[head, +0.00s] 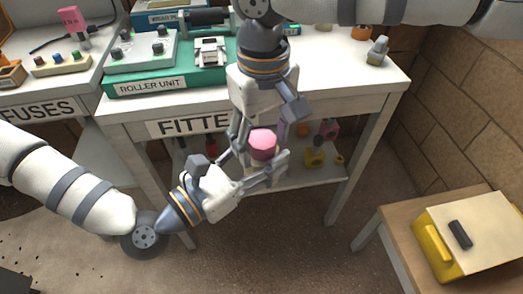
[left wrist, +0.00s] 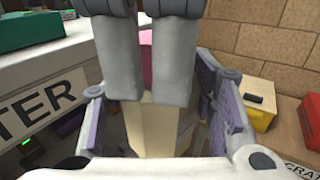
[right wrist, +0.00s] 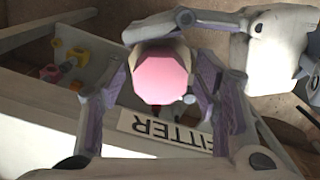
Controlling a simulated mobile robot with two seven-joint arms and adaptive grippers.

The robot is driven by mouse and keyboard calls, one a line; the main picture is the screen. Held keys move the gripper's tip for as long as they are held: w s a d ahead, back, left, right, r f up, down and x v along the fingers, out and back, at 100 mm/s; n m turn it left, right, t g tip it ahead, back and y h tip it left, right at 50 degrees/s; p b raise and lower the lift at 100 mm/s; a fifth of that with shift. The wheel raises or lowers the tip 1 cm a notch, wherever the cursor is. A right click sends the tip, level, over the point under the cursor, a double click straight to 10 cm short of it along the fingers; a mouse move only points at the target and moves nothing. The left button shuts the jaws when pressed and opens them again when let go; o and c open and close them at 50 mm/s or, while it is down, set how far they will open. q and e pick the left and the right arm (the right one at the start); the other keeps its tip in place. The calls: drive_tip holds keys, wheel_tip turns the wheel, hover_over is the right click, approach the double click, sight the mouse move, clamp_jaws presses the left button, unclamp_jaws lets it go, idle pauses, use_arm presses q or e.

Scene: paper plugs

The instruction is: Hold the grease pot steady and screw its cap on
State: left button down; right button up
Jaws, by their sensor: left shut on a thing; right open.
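The grease pot (left wrist: 160,125) has a cream body and stands upright in the left wrist view between my left gripper's fingers. My left gripper (head: 256,166) is shut on the pot and holds it in the air in front of the table. The pink cap (head: 263,140) sits at the pot's top; whether its thread is engaged cannot be told. In the right wrist view the cap (right wrist: 160,78) faces the camera, between the spread fingers of my right gripper (right wrist: 158,95). My right gripper comes from above and is open around the cap, with gaps beside it. Its fingers partly hide the cap in the left wrist view.
The white fitter table (head: 330,88) stands behind, with a green roller unit (head: 150,85) on top and several coloured parts on its lower shelf (head: 300,178). A wooden stand with a yellow box (head: 470,235) is at the right. The floor in front is clear.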

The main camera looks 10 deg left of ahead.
drive_tip(key=shift+r, duration=0.1)
wheel_tip(320, 180, up, 4)
drive_tip(key=shift+r, duration=0.2)
drive_tip(key=o, duration=0.6)
wheel_tip(320, 180, up, 12)
drive_tip(key=shift+f, duration=0.1)
idle(0.3)
